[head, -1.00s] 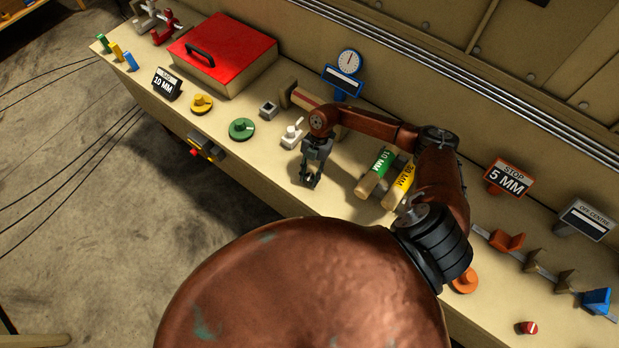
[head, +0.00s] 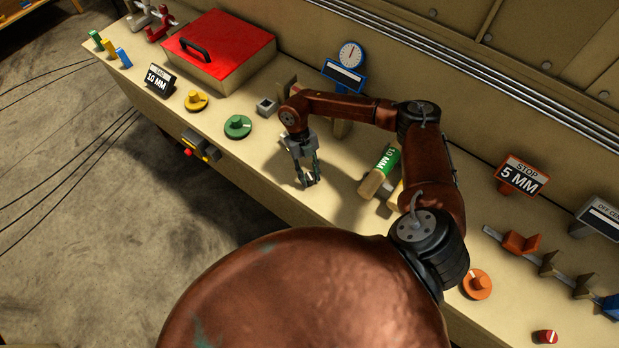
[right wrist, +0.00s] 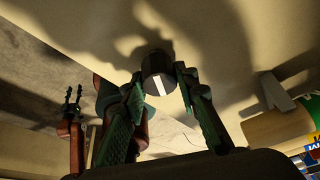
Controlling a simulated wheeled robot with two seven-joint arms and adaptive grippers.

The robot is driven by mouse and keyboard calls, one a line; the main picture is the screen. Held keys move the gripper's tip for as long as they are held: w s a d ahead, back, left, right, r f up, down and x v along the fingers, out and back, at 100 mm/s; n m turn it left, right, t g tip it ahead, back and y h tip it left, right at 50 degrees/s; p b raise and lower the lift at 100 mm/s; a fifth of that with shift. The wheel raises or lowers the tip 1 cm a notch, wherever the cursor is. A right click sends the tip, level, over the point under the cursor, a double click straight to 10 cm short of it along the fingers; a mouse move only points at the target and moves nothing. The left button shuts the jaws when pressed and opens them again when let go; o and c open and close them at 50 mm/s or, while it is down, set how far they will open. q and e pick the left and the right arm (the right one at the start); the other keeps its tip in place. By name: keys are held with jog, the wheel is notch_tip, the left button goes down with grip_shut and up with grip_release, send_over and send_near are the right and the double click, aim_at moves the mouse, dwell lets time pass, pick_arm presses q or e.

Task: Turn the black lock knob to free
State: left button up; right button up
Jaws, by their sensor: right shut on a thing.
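The black lock knob (right wrist: 157,75) shows in the right wrist view as a short dark cylinder with a white mark on its face, the mark running slightly slanted. My right gripper (right wrist: 166,84) has its green-grey fingers on either side of the knob and is shut on it. In the head view my right gripper (head: 311,182) points down at the bench top near its front edge, and the fingers hide the knob there. My left gripper (right wrist: 73,92) shows small at the left of the right wrist view, fingers apart and empty; the head view does not show it.
The bench (head: 335,205) carries a green knob (head: 237,126), a yellow knob (head: 195,101) and a red-lidded box (head: 220,45) to the left. Right of my gripper lies a green-banded 10 MM block (head: 380,170). An orange knob (head: 477,284) is farther right.

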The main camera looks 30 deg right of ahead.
jog(key=n+h+b, duration=0.1)
jog(key=n, duration=0.1)
jog(key=n+b, duration=0.1)
jog(key=n, duration=0.1)
jog(key=shift+n+t+h, duration=0.3)
jog(key=shift+n+h, duration=0.1)
jog(key=shift+b, duration=0.3)
jog(key=o, duration=1.1)
jog(key=shift+o, duration=0.2)
jog(key=shift+r, duration=0.1)
jog(key=v, duration=1.1)
jog(key=shift+w+a+r, duration=0.15)
jog(key=shift+w+r, duration=0.1)
jog(key=shift+r, duration=0.1)
